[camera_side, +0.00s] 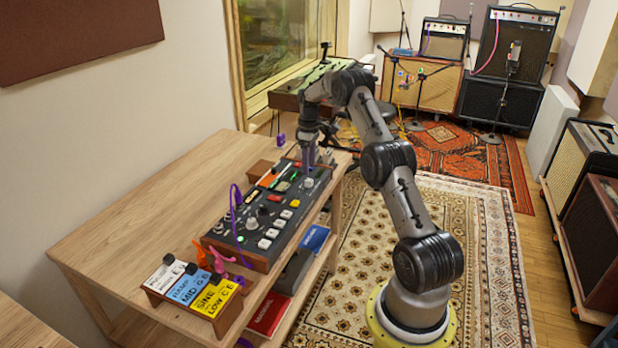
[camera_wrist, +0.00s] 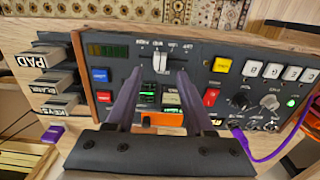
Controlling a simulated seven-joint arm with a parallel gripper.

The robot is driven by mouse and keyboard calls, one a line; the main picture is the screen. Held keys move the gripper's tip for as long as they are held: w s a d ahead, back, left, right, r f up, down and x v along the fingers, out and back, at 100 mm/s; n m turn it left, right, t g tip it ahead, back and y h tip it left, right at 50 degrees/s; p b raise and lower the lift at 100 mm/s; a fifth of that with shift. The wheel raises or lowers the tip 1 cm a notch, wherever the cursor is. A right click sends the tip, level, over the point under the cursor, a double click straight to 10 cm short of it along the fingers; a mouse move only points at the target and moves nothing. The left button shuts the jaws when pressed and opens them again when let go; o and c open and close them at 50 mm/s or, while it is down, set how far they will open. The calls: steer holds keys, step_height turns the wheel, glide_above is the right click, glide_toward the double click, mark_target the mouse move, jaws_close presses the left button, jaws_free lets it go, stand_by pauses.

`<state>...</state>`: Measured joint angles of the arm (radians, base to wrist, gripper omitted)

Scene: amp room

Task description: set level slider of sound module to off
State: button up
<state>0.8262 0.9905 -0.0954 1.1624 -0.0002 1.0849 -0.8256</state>
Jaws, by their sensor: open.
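The sound module (camera_side: 240,240) is a dark panel with wooden ends, lying on the wooden table. It also shows in the wrist view (camera_wrist: 222,128). In the wrist view a pale slider cap (camera_wrist: 160,63) stands near the panel's upper edge, below a row of small labels that I cannot read for certain. My gripper (camera_wrist: 159,74) is open, its two dark purple fingers on either side of the slider cap with gaps between. In the side view my gripper (camera_side: 308,163) points down over the module's far end and hides the slider there. Contact cannot be told.
Buttons and knobs (camera_wrist: 268,102) crowd the panel beside the slider. A purple cable (camera_side: 234,205) arches over the near end. A rack of label cards (camera_side: 195,290) stands at the table's near end. The table (camera_side: 150,215) left of the module is clear.

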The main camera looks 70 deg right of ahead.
mark_target(309, 180)
steer(key=shift+f, duration=2.7)
steer(key=shift+c, duration=0.3)
jaws_close()
